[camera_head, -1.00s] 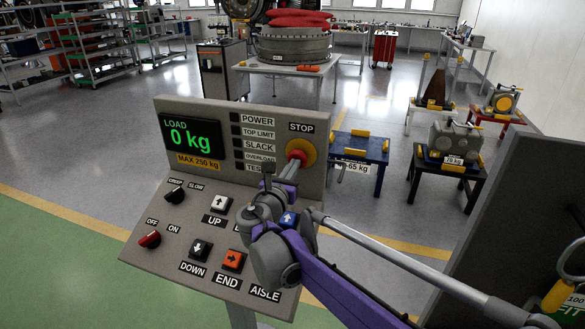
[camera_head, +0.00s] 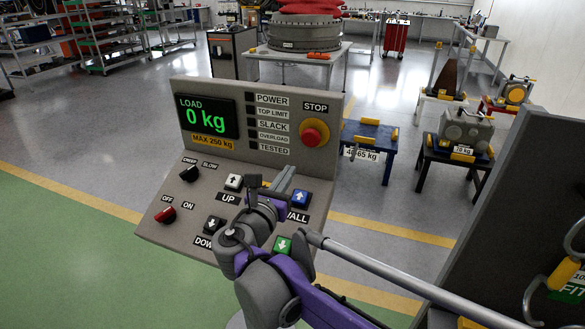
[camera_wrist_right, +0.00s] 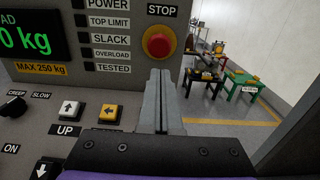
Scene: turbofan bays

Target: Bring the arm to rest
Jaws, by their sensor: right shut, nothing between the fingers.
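The right arm (camera_head: 275,270) reaches in from the lower right of the head view, in front of the hoist control panel (camera_head: 170,235). My right gripper (camera_head: 284,178) is shut and empty, with its grey fingers in front of the panel's button area. In the wrist view the shut fingers (camera_wrist_right: 161,85) point toward the panel below the red STOP button (camera_wrist_right: 159,43). The STOP button also shows in the head view (camera_head: 314,133), apart from the fingers. I cannot tell whether the fingertips touch the panel. The left gripper is not in view.
The panel display (camera_head: 208,117) reads 0 kg. A white UP button (camera_head: 233,182), blue button (camera_head: 300,199) and green button (camera_head: 282,245) lie near the gripper. A blue table (camera_head: 370,142) stands behind. A dark board (camera_head: 510,220) stands at right. Open floor lies left.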

